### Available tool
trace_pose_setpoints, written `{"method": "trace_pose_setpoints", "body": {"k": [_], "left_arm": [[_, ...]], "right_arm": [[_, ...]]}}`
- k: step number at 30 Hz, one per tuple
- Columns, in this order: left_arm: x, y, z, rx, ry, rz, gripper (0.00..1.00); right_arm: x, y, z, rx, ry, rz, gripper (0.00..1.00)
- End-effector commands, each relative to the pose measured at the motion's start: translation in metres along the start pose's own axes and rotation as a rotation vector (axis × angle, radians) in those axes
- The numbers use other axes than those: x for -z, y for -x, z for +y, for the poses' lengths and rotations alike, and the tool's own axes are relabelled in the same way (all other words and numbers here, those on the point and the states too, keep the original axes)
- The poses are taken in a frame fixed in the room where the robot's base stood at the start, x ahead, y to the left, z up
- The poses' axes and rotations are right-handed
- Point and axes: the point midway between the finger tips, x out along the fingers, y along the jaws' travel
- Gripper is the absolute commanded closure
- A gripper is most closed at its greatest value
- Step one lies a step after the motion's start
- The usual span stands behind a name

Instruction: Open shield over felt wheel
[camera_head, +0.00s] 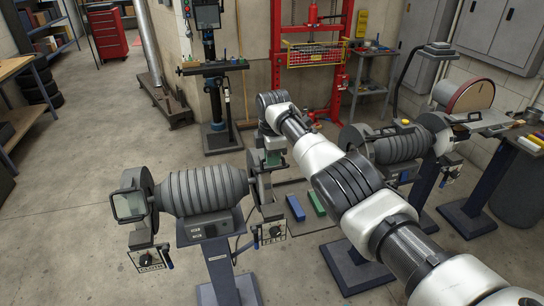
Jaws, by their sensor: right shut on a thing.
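A bench polisher with a ribbed grey motor (203,190) stands on a dark blue pedestal in the middle foreground. Its left side has a clear shield in a dark frame (129,205) and a label reading CLOTH. Its right side has a label that seems to read FELT (272,233), with the felt wheel housing (264,187) above it. The shield over the felt wheel (273,158) is mostly hidden by my right arm's end. My right gripper (268,152) is at the top of that housing, shut on the shield; its fingers are hard to make out. My left gripper is out of view.
A second grinder (397,148) stands behind my right arm, with a disc sander (470,97) farther right. Blue (296,208) and green (316,202) bars lie on the surface beyond the polisher. A red press frame (335,70) stands at the back. The floor at left is clear.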

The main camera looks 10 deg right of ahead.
Motion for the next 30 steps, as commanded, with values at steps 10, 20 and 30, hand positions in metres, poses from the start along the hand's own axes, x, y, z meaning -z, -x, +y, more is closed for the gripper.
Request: {"method": "trace_pose_setpoints", "body": {"k": [10,20,30], "left_arm": [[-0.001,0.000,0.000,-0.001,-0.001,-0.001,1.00],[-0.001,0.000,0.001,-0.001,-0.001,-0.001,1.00],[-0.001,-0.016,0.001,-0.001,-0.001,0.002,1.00]], "right_arm": [[0.001,-0.002,-0.001,0.002,0.001,0.002,0.75],[0.000,0.000,0.000,0.000,0.000,0.000,0.65],[0.001,0.046,0.001,-0.006,0.001,0.001,0.65]]}}
